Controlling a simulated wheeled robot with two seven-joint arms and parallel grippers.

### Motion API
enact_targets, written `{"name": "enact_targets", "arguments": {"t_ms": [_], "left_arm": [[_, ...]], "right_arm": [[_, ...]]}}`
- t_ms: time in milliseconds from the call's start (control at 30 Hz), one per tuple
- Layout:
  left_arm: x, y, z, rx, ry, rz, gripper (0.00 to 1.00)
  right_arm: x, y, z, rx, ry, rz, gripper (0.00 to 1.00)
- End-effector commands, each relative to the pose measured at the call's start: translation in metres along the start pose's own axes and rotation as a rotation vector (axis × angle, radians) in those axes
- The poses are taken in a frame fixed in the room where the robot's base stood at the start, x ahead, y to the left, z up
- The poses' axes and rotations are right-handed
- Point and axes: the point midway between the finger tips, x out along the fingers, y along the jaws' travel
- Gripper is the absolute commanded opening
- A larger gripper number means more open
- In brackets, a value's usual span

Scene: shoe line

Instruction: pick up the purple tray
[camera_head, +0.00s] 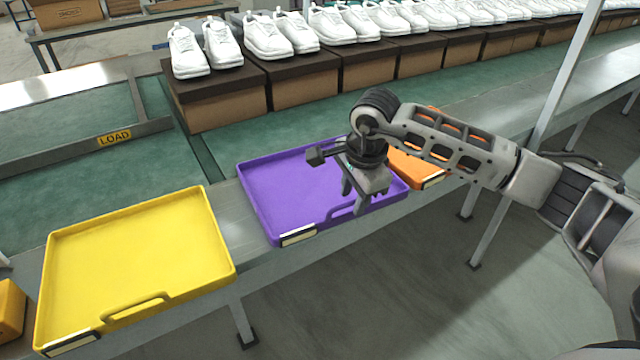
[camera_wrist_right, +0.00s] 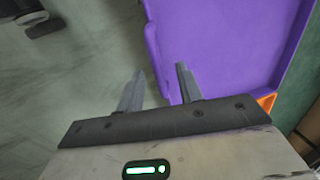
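The purple tray (camera_head: 275,190) lies flat on the grey ledge at the front edge of the conveyor, with a handle slot and a pale label on its near side. My right gripper (camera_head: 356,201) is over the tray's near right part and hides some of its near rim and handle. One finger is over the tray's rim and the other is over the floor side. The tray (camera_wrist_right: 230,45) fills the upper right there. I cannot tell whether the fingers touch the rim. My left gripper is not in view.
A yellow tray (camera_head: 140,255) lies to the left of the purple one. An orange tray (camera_head: 415,170) is close on its right, partly behind my arm. Shoe boxes (camera_head: 305,88) topped with white shoes line the conveyor behind. Open floor lies in front.

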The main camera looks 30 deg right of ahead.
Motion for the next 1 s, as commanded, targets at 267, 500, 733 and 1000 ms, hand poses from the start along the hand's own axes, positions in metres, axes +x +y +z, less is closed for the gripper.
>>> {"name": "enact_targets", "arguments": {"t_ms": [267, 500, 733, 1000], "left_arm": [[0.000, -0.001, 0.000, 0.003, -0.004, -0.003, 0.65], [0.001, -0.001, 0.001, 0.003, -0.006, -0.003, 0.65], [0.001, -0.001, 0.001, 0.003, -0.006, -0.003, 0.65], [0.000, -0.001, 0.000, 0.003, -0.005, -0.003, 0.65]], "right_arm": [[0.039, 0.002, 0.005, 0.002, -0.001, 0.001, 0.36], [0.043, 0.002, 0.004, 0.001, 0.000, -0.001, 0.36], [0.042, 0.002, 0.004, 0.001, 0.000, -0.001, 0.00], [0.041, 0.001, 0.004, 0.001, -0.001, -0.005, 0.00]]}}
